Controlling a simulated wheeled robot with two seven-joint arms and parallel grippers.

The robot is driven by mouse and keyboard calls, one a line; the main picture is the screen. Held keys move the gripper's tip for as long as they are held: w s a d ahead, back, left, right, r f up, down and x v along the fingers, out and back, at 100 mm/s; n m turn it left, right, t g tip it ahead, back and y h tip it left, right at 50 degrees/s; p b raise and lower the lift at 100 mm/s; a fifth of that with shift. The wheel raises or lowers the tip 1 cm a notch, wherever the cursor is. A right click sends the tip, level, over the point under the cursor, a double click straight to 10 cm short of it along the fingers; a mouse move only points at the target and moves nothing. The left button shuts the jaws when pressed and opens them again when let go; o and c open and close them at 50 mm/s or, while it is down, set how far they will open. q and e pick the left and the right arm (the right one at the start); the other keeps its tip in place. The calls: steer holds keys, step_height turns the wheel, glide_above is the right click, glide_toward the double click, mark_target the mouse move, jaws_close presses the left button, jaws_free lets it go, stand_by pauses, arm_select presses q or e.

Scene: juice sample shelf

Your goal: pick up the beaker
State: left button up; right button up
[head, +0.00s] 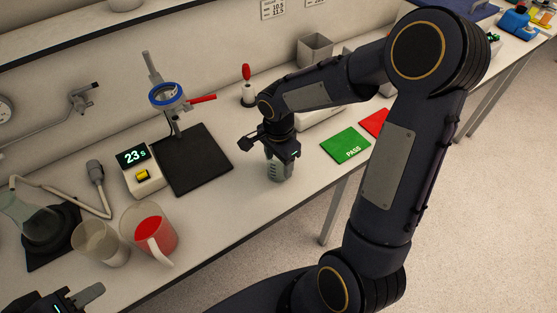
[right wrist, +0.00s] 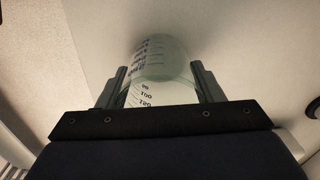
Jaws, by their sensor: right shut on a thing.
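The beaker (head: 279,171) is a small clear glass vessel, on the bench near its front edge in the head view. My right gripper (head: 270,147) comes down over it from above. In the right wrist view the beaker (right wrist: 158,70), with dark graduation marks, sits between the two fingers of the right gripper (right wrist: 160,88), which are shut on it. I cannot tell whether its base touches the bench. My left gripper (head: 75,300) shows only partly at the lower left corner of the head view, apart from the beaker; its opening is unclear.
A jug of red juice (head: 150,232), an empty clear cup (head: 100,243) and a flask (head: 25,215) stand at the left. A timer (head: 140,170) and a stand on a black base (head: 195,160) are behind. A green PASS card (head: 346,145) and red card (head: 375,123) lie right.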

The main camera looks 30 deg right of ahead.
steer(key=shift+r, duration=0.15)
steer(key=shift+r, duration=0.25)
step_height(320, 180, up, 2)
steer(key=shift+w+r, duration=0.1)
steer(key=s+a+r+b, duration=0.1)
steer(key=s+r+b, duration=0.1)
steer(key=s+r, duration=0.8)
steer(key=s, duration=0.4)
steer(key=shift+a, duration=0.4)
